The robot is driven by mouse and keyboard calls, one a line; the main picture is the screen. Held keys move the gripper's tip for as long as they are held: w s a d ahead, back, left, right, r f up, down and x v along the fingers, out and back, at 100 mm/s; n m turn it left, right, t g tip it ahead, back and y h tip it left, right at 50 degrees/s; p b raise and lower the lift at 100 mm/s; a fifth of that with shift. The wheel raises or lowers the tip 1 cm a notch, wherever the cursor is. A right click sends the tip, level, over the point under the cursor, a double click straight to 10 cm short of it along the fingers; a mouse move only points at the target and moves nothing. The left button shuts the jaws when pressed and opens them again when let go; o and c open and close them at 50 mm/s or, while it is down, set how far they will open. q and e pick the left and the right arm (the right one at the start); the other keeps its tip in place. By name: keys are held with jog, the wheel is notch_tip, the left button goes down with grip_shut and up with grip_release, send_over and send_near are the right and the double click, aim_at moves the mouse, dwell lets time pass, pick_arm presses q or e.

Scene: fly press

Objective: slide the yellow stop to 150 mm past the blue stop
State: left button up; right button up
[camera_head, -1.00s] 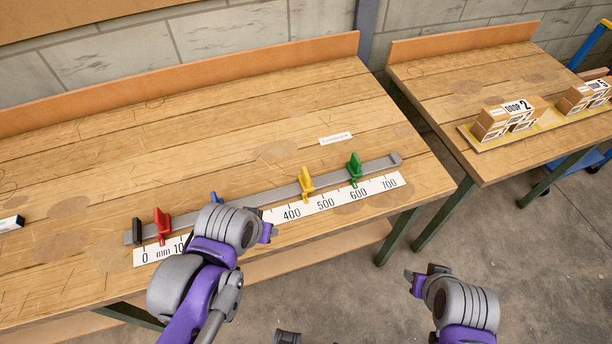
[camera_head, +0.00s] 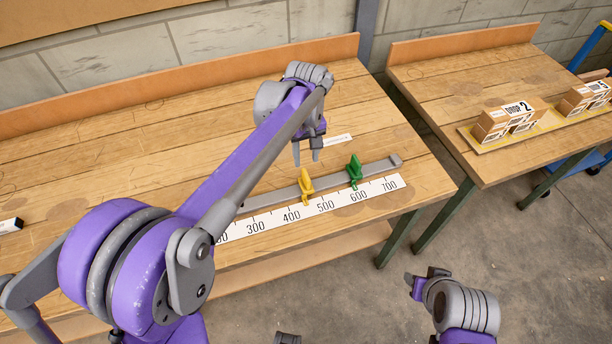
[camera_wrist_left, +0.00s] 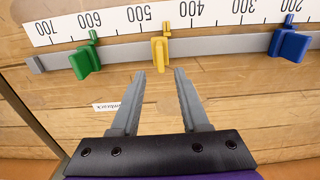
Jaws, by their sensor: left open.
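The yellow stop (camera_head: 306,184) sits on the grey rail (camera_head: 276,197), its pointer near 450 on the white scale (camera_head: 275,222). It also shows in the left wrist view (camera_wrist_left: 160,54), where the scale reads upside down. The blue stop (camera_wrist_left: 289,43) has its pointer near 200; in the head view my left arm hides it. The green stop (camera_head: 354,171) is near 600. My left gripper (camera_head: 307,155) is open and empty, fingers down, on the back side of the rail near the yellow stop. My right gripper (camera_head: 420,280) is over the floor at the lower right; its opening is unclear.
A small white label (camera_head: 338,140) lies on the bench behind the rail. A black-and-white object (camera_head: 10,225) lies at the bench's left edge. A second bench (camera_head: 440,90) at the right carries boxes. My left arm covers the rail's left part.

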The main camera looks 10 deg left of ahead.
aim_at(306, 174)
pick_arm(q)
notch_tip(306, 174, down, 9)
dwell(0.3)
grip_shut()
dwell(1.4)
